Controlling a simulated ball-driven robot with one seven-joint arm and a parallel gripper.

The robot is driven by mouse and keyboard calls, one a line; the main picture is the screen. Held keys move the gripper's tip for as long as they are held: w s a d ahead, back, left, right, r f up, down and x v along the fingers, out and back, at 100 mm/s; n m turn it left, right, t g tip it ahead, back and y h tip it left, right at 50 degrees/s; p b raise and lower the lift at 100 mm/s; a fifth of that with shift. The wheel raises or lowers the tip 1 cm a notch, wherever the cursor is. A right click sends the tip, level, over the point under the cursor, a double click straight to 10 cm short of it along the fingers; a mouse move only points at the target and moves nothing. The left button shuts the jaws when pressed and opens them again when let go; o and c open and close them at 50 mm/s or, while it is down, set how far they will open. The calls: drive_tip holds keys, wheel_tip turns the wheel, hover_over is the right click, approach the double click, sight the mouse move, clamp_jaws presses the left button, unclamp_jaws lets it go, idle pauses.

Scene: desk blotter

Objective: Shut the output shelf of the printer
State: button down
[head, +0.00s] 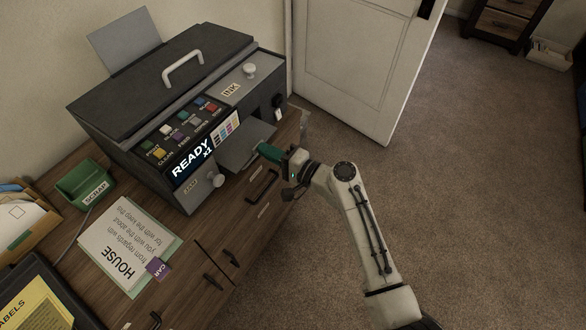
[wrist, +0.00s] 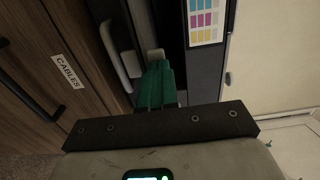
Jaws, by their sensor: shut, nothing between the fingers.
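The dark grey printer (head: 165,95) stands on the wooden cabinet, its small screen reading "READY x1". Its output shelf (head: 240,150) is a flat grey plate sticking out from the lower front, so it is open. My gripper (head: 263,150) is at the shelf's outer edge, with its green fingers pointing at the printer. The fingers are shut and empty. In the wrist view my gripper (wrist: 157,75) has its tips close to a small pale block below the printer's colour chart (wrist: 205,20). I cannot tell whether the tips touch the shelf.
A pale round knob (head: 218,181) sits on the printer front, left of the shelf. Below is a drawer with a dark handle (head: 262,185); the wrist view shows a "CABLES" label (wrist: 67,71). Papers (head: 125,245) and a green scrap bin (head: 85,183) lie left.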

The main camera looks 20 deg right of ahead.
sight(246, 143)
drive_tip(key=b+x, duration=0.2)
drive_tip(key=x, duration=0.4)
drive_tip(key=shift+w+a+f, duration=0.1)
drive_tip(key=shift+w+a, duration=0.05)
drive_tip(key=shift+w, duration=0.05)
drive_tip(key=shift+w+a, duration=0.15)
drive_tip(key=shift+w, duration=0.05)
drive_tip(key=shift+w+a+r, duration=0.1)
drive_tip(key=shift+r, duration=0.2)
drive_tip(key=shift+b, duration=0.3)
